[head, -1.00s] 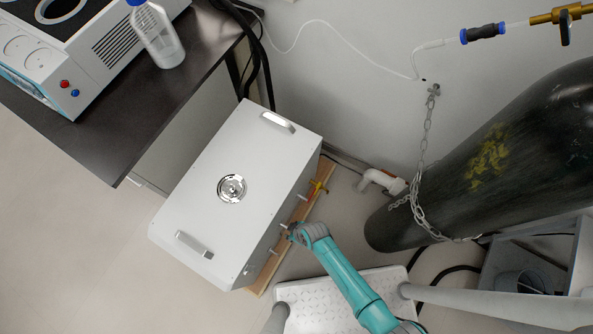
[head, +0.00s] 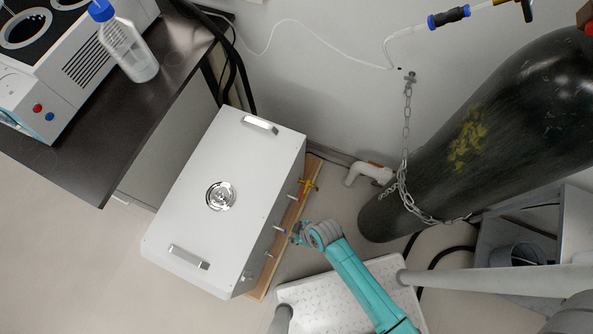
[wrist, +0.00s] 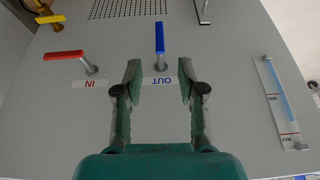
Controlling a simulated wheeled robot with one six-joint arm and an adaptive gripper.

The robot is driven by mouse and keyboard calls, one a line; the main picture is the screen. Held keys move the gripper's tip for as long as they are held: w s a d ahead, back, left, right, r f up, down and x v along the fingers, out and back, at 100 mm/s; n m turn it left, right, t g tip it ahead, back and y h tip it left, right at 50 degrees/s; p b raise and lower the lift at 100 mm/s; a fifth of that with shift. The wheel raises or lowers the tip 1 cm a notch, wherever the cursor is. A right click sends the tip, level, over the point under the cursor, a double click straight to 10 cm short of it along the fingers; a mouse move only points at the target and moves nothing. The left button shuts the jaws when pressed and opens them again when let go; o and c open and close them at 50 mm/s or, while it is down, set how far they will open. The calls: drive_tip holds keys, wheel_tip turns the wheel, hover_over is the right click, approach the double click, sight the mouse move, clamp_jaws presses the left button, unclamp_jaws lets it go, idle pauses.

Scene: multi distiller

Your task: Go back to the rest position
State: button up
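The white distiller box (head: 262,160) stands on a wooden board, with a round steel fitting on its lid. My gripper (head: 294,236) is beside the box's right side, near the blue-handled valve (head: 280,230). In the wrist view my gripper (wrist: 160,82) is open, with nothing between its fingers. The blue handle (wrist: 159,38) marked OUT points away from the gripper, just beyond the fingertips and apart from them. The red handle (wrist: 64,55) marked IN lies sideways to the left. A sight gauge (wrist: 280,100) is on the right.
A yellow tap (head: 309,186) sticks out beside the box. A dark gas cylinder (head: 480,140) is chained to the wall at the right. A white step (head: 325,300) stands below my arm. A dark bench (head: 110,120) with a bottle (head: 130,55) is at the upper left.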

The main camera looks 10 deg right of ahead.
idle(0.5)
drive_tip(key=s+d+r+m+t+h, duration=0.1)
drive_tip(key=s+d+r+m+t, duration=0.3)
drive_tip(key=r, duration=0.3)
drive_tip(key=s+d+r+m+t, duration=0.1)
drive_tip(key=s+d+r+t, duration=0.1)
drive_tip(key=s+d+r, duration=0.3)
drive_tip(key=s+d+r+m+t+h, duration=0.1)
drive_tip(key=r+t, duration=0.1)
drive_tip(key=r, duration=0.7)
drive_tip(key=s+d+r+m+t, duration=0.2)
drive_tip(key=r, duration=0.7)
drive_tip(key=s+d+r+m+t+h, duration=0.1)
drive_tip(key=s+d+r+m+t, duration=0.1)
drive_tip(key=r, duration=0.8)
drive_tip(key=shift+h, duration=0.3)
